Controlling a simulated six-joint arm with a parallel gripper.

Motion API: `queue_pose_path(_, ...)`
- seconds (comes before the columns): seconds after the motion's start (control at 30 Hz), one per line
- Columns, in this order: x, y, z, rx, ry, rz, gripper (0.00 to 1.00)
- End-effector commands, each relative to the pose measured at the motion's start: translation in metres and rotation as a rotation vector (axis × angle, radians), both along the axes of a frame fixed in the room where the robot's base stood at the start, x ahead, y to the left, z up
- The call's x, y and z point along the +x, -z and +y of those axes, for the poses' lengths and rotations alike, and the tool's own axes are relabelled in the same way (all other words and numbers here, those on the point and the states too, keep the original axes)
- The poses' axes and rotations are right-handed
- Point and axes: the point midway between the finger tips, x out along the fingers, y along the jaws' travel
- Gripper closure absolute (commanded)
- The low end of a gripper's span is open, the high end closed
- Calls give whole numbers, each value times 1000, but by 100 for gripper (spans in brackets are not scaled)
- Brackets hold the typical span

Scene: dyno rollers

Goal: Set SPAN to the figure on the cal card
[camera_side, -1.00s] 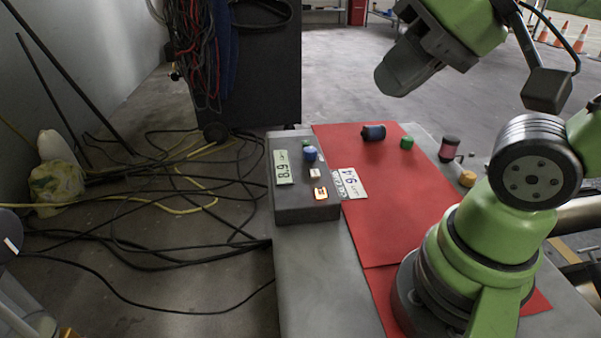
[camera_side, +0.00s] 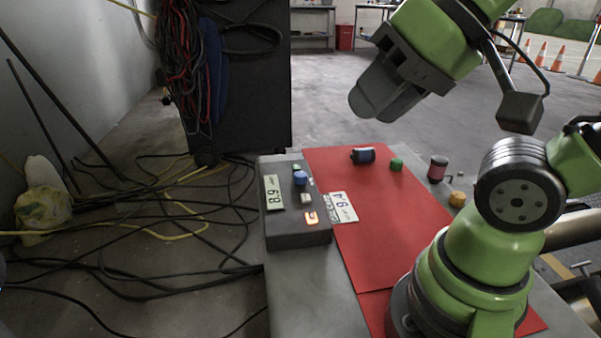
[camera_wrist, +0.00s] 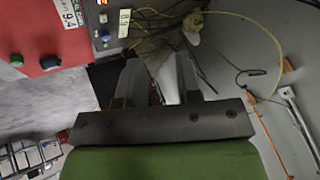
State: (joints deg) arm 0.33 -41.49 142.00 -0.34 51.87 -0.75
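A dark grey instrument box (camera_side: 290,238) stands on the bench's left edge. Its lit display (camera_side: 273,192) lies sideways and appears to read 8.9; it also shows in the wrist view (camera_wrist: 124,23). A blue knob (camera_side: 300,178) sits beside the display; I cannot read any SPAN label. The white cal card (camera_side: 342,207) lies right of the box and appears to read 9.4; it also shows in the wrist view (camera_wrist: 69,14). My gripper (camera_wrist: 158,72) is open and empty, its fingers apart. In the side view my gripper (camera_side: 370,106) hangs well above the bench, right of the box.
The box also has a green button (camera_side: 296,167), a pale button (camera_side: 306,198) and an orange-lit switch (camera_side: 312,217). On the red mat (camera_side: 385,230) are a dark blue cylinder (camera_side: 364,155) and a green piece (camera_side: 396,164). A reddish spool (camera_side: 437,168) stands near the right edge.

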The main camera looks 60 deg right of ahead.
Motion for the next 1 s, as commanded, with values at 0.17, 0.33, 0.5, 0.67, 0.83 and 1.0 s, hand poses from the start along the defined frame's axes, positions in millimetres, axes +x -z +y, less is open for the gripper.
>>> queue_pose_path(0.17, 37, -10, -12, -72, -30, 73, 42)
queue_pose_path(0.33, 94, -7, -38, -168, -93, 180, 42)
queue_pose_path(0.5, 149, 16, -72, -242, -164, 292, 42)
queue_pose_path(0.67, 191, 58, -110, -290, -240, 402, 42)
queue_pose_path(0.83, 218, 112, -148, -316, -317, 504, 42)
queue_pose_path(1.0, 227, 150, -171, -324, -371, 564, 42)
